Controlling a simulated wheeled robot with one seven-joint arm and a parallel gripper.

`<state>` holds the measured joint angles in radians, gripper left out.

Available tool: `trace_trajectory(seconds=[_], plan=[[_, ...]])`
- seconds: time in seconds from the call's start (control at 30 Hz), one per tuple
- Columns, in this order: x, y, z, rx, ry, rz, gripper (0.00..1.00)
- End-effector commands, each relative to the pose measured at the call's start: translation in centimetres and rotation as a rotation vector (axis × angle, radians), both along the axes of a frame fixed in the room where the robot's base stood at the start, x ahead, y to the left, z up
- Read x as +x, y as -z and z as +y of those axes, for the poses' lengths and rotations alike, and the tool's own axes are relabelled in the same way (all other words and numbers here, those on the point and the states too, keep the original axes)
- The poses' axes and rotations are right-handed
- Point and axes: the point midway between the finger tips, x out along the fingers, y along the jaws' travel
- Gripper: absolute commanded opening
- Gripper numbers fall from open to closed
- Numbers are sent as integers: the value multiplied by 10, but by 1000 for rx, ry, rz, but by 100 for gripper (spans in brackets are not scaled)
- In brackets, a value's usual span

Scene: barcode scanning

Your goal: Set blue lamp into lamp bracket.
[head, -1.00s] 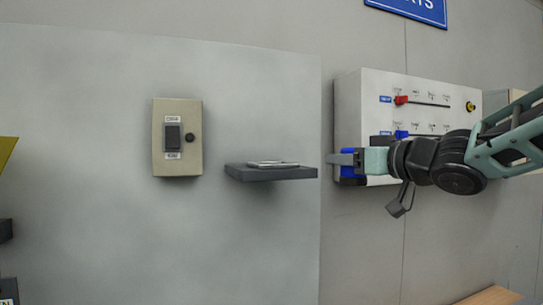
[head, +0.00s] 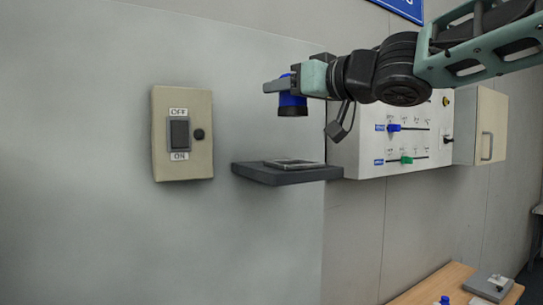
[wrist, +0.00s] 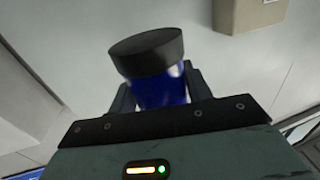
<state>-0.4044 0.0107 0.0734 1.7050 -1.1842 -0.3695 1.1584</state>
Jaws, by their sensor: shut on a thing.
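The blue lamp (head: 292,102) has a blue body and a black lower end. My gripper (head: 281,86) is shut on it and holds it roughly upright in the air. In the wrist view the lamp (wrist: 160,92) sits between the two fingers, its black end toward the camera's upper side. The lamp bracket appears to be the dark grey wall shelf (head: 288,177) with a flat light metal piece (head: 294,163) on top. The lamp is above this shelf, with a clear gap between them. The fingers hide part of the lamp's upper body.
A beige OFF/ON switch box (head: 182,134) is on the wall left of the shelf. A white control panel (head: 357,150) with sliders is to the right, beside a beige cabinet (head: 486,128). A wooden table (head: 430,287) is at the lower right.

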Motion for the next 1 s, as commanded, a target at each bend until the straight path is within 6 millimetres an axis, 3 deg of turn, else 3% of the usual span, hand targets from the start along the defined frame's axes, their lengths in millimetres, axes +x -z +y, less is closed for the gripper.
trace_trajectory(seconds=[0.2, 0.6, 1.0], plan=[[0, 38, 1, 1, -2, 5, 24], [0, 82, 0, -1, -1, 5, 24], [0, 93, 0, -1, 0, -1, 24]])
